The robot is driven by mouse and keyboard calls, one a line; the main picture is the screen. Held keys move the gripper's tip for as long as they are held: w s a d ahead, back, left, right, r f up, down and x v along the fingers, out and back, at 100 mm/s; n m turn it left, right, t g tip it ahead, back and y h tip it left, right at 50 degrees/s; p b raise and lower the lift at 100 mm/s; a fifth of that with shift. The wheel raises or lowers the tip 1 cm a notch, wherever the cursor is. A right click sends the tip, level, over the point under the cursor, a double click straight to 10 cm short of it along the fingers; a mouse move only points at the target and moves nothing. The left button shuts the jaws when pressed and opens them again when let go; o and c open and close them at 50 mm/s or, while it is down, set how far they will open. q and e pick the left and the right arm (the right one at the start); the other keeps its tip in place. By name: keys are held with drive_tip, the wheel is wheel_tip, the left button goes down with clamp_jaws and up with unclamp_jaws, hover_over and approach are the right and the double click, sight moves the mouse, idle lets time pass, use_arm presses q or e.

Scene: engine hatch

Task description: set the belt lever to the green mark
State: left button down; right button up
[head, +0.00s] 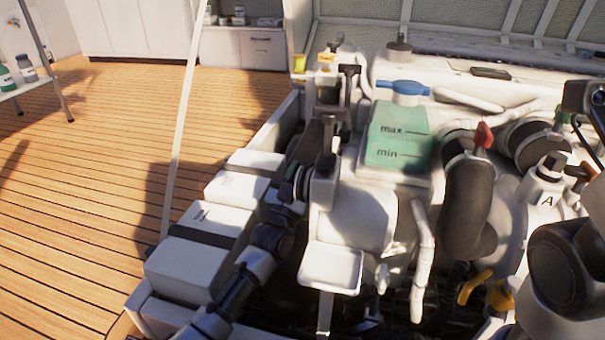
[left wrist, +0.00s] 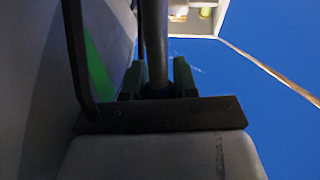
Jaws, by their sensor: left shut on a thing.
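My left gripper (head: 326,156) reaches in from the lower left in the head view, beside the front of the engine. In the left wrist view its two fingers (left wrist: 158,82) are shut around a dark round rod, the belt lever (left wrist: 158,45). The lever's lower part is hidden between the fingers and behind the dark plate. A green mark (left wrist: 98,68) shows as a stripe on the grey surface left of the lever, apart from it. The mark cannot be made out in the head view. My right gripper's jaws do not show.
A green tank (head: 395,150) with a blue cap stands behind my left gripper. A black hose (head: 468,205) and a red handle (head: 483,135) are to its right. White boxes (head: 185,270) line the left side. Open wooden floor (head: 110,150) lies beyond.

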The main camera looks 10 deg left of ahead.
use_arm(q)
drive_tip(key=c, duration=0.9)
unclamp_jaws()
